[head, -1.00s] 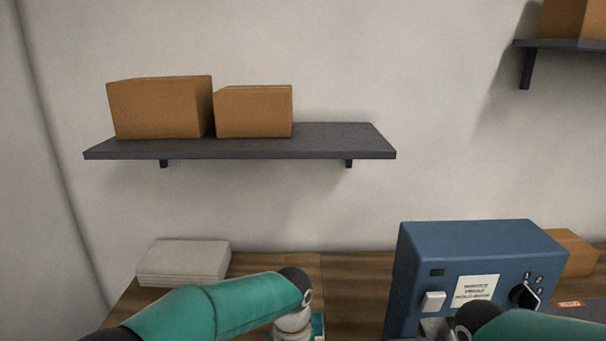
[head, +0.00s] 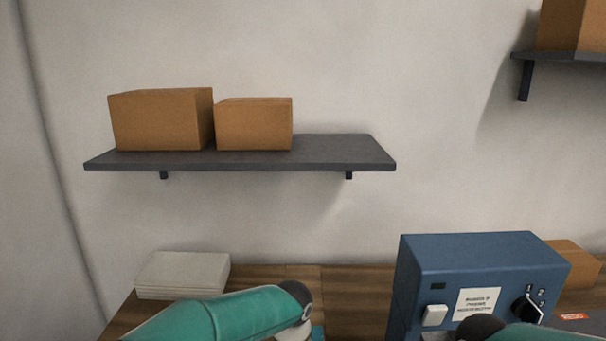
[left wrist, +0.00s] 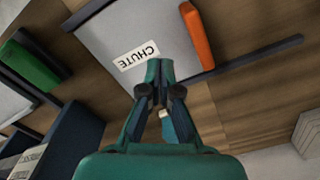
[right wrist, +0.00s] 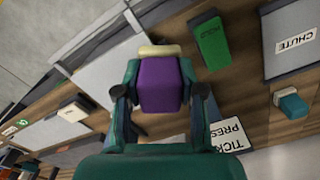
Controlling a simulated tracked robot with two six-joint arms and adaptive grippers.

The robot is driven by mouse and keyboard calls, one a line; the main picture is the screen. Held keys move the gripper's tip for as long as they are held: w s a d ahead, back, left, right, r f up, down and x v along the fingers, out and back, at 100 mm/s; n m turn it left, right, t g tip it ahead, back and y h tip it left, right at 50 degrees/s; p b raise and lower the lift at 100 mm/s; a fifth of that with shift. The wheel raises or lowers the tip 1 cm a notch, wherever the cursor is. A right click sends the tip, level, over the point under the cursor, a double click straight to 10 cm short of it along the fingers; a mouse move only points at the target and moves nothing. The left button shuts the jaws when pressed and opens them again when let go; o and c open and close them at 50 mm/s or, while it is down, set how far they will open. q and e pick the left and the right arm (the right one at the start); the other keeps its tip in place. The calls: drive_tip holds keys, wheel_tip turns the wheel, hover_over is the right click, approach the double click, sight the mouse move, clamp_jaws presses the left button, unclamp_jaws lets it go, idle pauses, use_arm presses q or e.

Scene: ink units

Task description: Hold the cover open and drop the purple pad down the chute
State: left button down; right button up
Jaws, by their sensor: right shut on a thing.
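The purple pad (right wrist: 160,84) with a cream top shows in the right wrist view. My right gripper (right wrist: 160,76) is shut on its sides. The chute cover (left wrist: 135,30) is a pale panel labelled CHUTE with an orange handle (left wrist: 197,36), seen in the left wrist view; its label also shows in the right wrist view (right wrist: 295,43). My left gripper (left wrist: 160,68) has its fingertips together near the label's edge, with nothing seen between the tips. I cannot tell whether it touches the panel. Both grippers are out of the head view.
A blue machine (head: 480,275) with a switch and dial stands at right. A teal piece (right wrist: 291,104) sits beside the chute. A pale stack (head: 183,275) lies at the back left.

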drive_tip(key=w+a+r, duration=0.1)
drive_tip(key=a+r, duration=0.1)
drive_tip(key=a, duration=0.5)
drive_tip(key=w+a+r, duration=0.1)
drive_tip(key=a+r, duration=0.1)
drive_tip(key=a, duration=0.6)
drive_tip(key=shift+s+d+f, duration=0.1)
drive_tip(key=shift+d+f, duration=0.15)
drive_tip(key=shift+f, duration=0.85)
drive_tip(key=shift+s+d+f, duration=0.1)
drive_tip(key=shift+d+f, duration=0.1)
drive_tip(key=shift+f, duration=0.85)
use_arm(q)
drive_tip(key=shift+f, duration=0.15)
drive_tip(key=shift+f, duration=2.7)
drive_tip(key=shift+r, duration=0.4)
